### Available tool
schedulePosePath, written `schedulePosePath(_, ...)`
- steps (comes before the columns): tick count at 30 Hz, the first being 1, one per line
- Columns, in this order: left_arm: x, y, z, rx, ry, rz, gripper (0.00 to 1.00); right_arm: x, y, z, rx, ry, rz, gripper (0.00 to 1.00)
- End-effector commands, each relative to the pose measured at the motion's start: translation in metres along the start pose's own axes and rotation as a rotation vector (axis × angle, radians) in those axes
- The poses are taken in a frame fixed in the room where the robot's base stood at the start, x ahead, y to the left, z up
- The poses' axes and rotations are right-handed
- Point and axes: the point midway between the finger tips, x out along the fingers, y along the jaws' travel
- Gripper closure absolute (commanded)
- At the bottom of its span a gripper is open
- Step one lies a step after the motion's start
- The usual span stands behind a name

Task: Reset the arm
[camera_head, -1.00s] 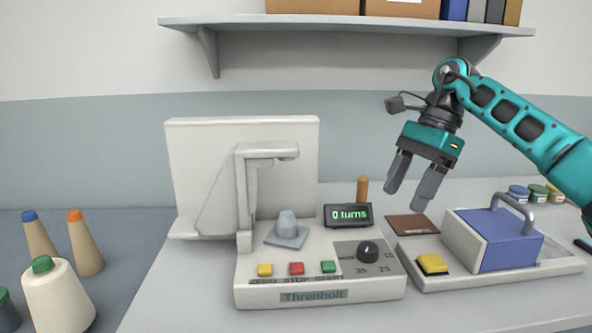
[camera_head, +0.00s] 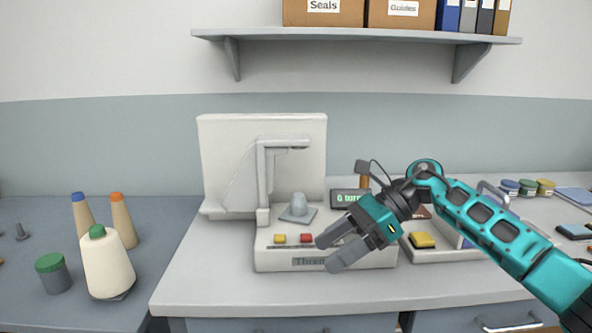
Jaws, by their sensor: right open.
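My right arm (camera_head: 484,218) comes in from the lower right. Its gripper (camera_head: 330,254) is open and empty, with both fingers pointing left. It hangs in front of the right part of the white winding machine (camera_head: 270,258), labelled "Thren…", and hides its knob and part of its display (camera_head: 350,198). A yellow button (camera_head: 280,239) and a red button (camera_head: 306,238) show left of the fingers. A grey cone-shaped holder (camera_head: 298,204) stands bare on the machine. My left gripper is not in view.
Thread cones, including a large cream one (camera_head: 107,268), and a green-lidded jar (camera_head: 54,275) stand on the left. A tray with a yellow pad (camera_head: 422,240) lies partly behind my arm. Small jars (camera_head: 527,188) stand at the back right. A shelf (camera_head: 350,37) hangs above. The front counter is clear.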

Motion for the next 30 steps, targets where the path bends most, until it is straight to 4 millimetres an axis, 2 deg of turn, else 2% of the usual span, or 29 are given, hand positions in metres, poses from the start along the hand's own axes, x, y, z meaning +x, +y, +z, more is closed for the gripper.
schedulePosePath(1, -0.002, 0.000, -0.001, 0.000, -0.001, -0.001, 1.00, 0.024, 0.006, 0.003, 0.066, -0.108, 0.013, 0.34)
schedulePosePath(3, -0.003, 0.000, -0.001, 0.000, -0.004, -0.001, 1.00, 0.047, 0.012, 0.011, 0.173, -0.263, 0.017, 0.34)
schedulePosePath(6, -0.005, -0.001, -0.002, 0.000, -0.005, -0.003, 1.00, 0.069, 0.019, 0.021, 0.352, -0.483, 0.027, 0.34)
schedulePosePath(10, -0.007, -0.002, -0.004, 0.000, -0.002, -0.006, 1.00, 0.083, 0.025, 0.026, 0.624, -0.760, 0.046, 0.34)
schedulePosePath(14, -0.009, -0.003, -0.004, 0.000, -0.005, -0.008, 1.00, 0.084, 0.028, 0.015, 0.933, -1.027, 0.069, 0.34)
schedulePosePath(17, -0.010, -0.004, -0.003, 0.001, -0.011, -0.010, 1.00, 0.080, 0.029, -0.006, 1.190, -1.224, 0.089, 0.34)
schedulePosePath(20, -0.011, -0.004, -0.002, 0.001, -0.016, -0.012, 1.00, 0.076, 0.033, -0.039, 1.459, -1.414, 0.107, 0.34)
schedulePosePath(23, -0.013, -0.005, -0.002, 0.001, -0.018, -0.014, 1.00, 0.074, 0.043, -0.080, 1.734, -1.597, 0.125, 0.34)
schedulePosePath(26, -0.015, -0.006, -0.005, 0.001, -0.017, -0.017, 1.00, 0.075, 0.062, -0.127, 2.013, -1.776, 0.139, 0.34)
schedulePosePath(30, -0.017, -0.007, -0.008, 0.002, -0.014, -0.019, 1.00, 0.083, 0.104, -0.196, 2.398, -2.020, 0.143, 0.34)
